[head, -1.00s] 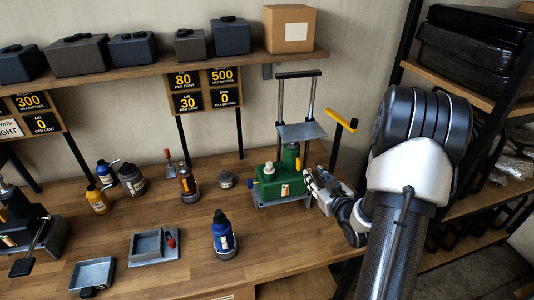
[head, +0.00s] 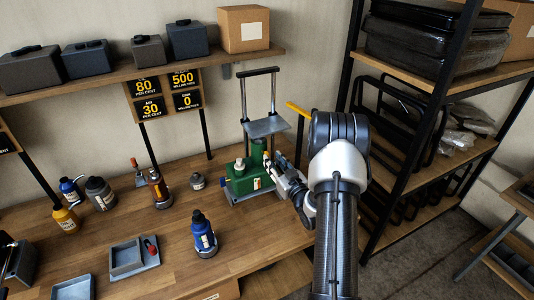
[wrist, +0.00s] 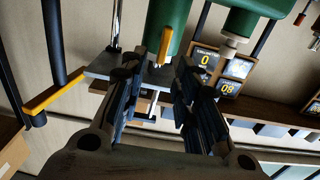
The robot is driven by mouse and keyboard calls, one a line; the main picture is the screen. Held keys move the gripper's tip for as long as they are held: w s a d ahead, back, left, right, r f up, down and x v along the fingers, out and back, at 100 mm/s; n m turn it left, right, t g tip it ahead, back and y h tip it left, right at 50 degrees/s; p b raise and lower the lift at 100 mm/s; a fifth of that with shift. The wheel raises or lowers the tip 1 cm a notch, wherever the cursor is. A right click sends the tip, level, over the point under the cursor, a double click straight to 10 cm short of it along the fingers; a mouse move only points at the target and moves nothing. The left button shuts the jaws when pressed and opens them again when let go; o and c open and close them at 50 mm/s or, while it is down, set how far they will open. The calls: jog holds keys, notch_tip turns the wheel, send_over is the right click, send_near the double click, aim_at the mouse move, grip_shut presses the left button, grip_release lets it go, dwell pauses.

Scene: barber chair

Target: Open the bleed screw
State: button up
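A green jack-like unit (head: 240,184) stands on the bench, with a green cylinder, a pale cap and a grey plate (head: 264,127) above it. My gripper (head: 272,172) is at its right side, close to the cylinder. In the wrist view the two fingers of my gripper (wrist: 158,72) are apart, just by the green cylinder (wrist: 172,25). A thin pale pin (wrist: 153,101) shows in the gap between them, with space at both sides. I cannot tell for sure which part is the bleed screw.
A yellow-ended lever (head: 298,109) rises behind my arm, and it crosses the left of the wrist view (wrist: 52,92). A blue bottle (head: 202,235) and grey trays (head: 125,262) stand on the bench to the left. A black rack (head: 400,130) stands close on the right.

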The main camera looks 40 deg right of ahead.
aim_at(267, 152)
jog(key=x, duration=0.6)
jog(key=shift+c, duration=0.3)
grip_shut()
